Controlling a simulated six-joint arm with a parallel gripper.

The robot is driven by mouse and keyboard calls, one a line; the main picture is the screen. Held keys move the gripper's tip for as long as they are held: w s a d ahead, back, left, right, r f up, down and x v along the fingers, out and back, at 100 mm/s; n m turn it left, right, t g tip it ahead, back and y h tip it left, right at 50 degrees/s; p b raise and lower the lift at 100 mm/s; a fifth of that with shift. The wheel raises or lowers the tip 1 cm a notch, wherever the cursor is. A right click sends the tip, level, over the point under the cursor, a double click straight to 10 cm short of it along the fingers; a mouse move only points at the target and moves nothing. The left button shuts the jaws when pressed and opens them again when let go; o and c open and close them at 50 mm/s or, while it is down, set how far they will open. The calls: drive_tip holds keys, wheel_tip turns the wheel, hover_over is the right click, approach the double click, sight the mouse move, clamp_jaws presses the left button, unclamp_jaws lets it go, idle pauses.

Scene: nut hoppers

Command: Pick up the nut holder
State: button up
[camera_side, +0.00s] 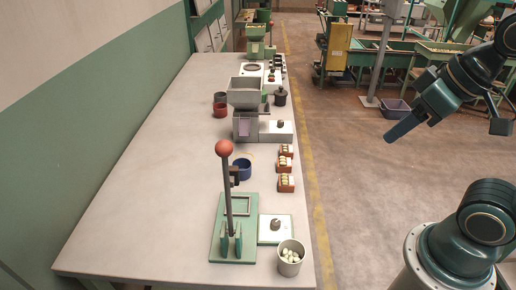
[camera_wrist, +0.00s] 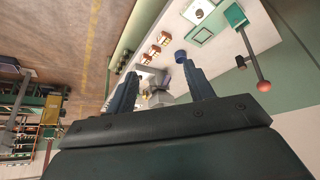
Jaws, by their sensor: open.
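Several small orange-brown holders with pale nuts in them (camera_side: 285,165) stand in a row near the table's right edge in the side view. At least two of these holders (camera_wrist: 152,52) show in the wrist view, ahead of my fingers. A grey cup of whitish nuts (camera_side: 290,262) stands at the table's near right corner. I cannot tell which of these is the nut holder. My gripper (camera_side: 404,124) is in the air right of the table, well apart from all of them. In the wrist view my gripper (camera_wrist: 160,82) is open, with nothing between its fingers.
A green hand press (camera_side: 217,250) with a tall red-knobbed lever stands at the table's near end. A grey hopper machine (camera_side: 246,100), a blue cup (camera_side: 242,170) and a red cup (camera_side: 220,110) stand farther back. The table's left side is clear.

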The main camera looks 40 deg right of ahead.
drive_tip(key=w+d+m+g, duration=0.35)
drive_tip(key=w+m, duration=0.95)
drive_tip(key=w, duration=0.6)
drive_tip(key=w+d+f+m+g, duration=0.1)
drive_tip(key=w+d+f+m, duration=0.2)
drive_tip(key=w+f+m, duration=0.4)
drive_tip(key=w+d+f+m+g, duration=0.1)
drive_tip(key=w+d+f+m, duration=0.3)
drive_tip(key=w+f+m, duration=0.3)
wheel_tip(320, 180, down, 2)
drive_tip(key=shift+w+f, duration=0.15)
drive_tip(key=shift+w, duration=1)
drive_tip(key=shift+d+f, duration=0.1)
hover_over(286, 149)
drive_tip(key=shift+w+f, duration=0.1)
drive_tip(key=shift+f, duration=4.1)
